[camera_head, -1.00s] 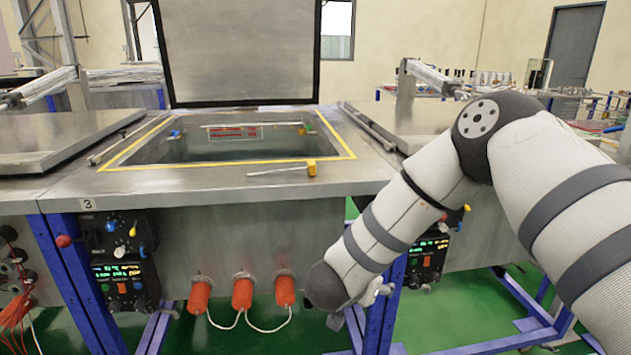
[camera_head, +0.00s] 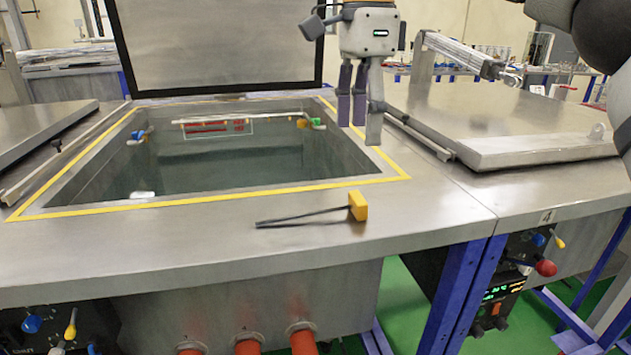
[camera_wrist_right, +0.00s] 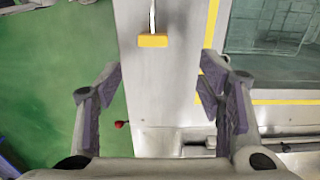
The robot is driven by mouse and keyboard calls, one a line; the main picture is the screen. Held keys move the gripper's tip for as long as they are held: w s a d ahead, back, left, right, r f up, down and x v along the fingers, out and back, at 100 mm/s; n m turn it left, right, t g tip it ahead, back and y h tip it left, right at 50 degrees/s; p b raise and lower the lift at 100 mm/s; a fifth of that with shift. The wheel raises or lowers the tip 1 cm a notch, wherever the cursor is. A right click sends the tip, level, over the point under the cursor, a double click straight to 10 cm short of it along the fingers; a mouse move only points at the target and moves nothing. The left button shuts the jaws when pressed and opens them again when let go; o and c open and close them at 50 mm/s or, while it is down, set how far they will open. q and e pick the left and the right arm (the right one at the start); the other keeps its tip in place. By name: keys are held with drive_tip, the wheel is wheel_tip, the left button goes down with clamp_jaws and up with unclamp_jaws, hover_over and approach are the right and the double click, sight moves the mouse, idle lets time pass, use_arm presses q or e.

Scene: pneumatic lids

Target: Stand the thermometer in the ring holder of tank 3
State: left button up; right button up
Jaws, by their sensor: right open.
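The thermometer, with a yellow block head (camera_head: 358,206) and a thin dark stem, lies flat on the front ledge of open tank 3 (camera_head: 180,245), its stem pointing left. In the right wrist view its yellow head (camera_wrist_right: 153,40) lies ahead of the jaws, with the stem running away. My right gripper (camera_head: 359,124) is open and empty, pointing down above the tank's right side, apart from the thermometer. It also shows in the right wrist view (camera_wrist_right: 162,88). I cannot make out the ring holder for certain. My left gripper is not in view.
Tank 3's raised lid (camera_head: 215,45) stands behind the opening, which holds liquid. Tank 4's closed lid (camera_head: 500,125) lies to the right. The front ledge is otherwise clear.

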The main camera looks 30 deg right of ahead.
hover_over(362, 196)
drive_tip(key=f, duration=0.4)
drive_tip(key=shift+s+a+f, duration=0.1)
drive_tip(key=shift+s, duration=0.3)
drive_tip(key=f, duration=0.7)
drive_tip(key=shift+w+f, duration=0.15)
drive_tip(key=shift+w, duration=0.2)
drive_tip(key=c, duration=1.2)
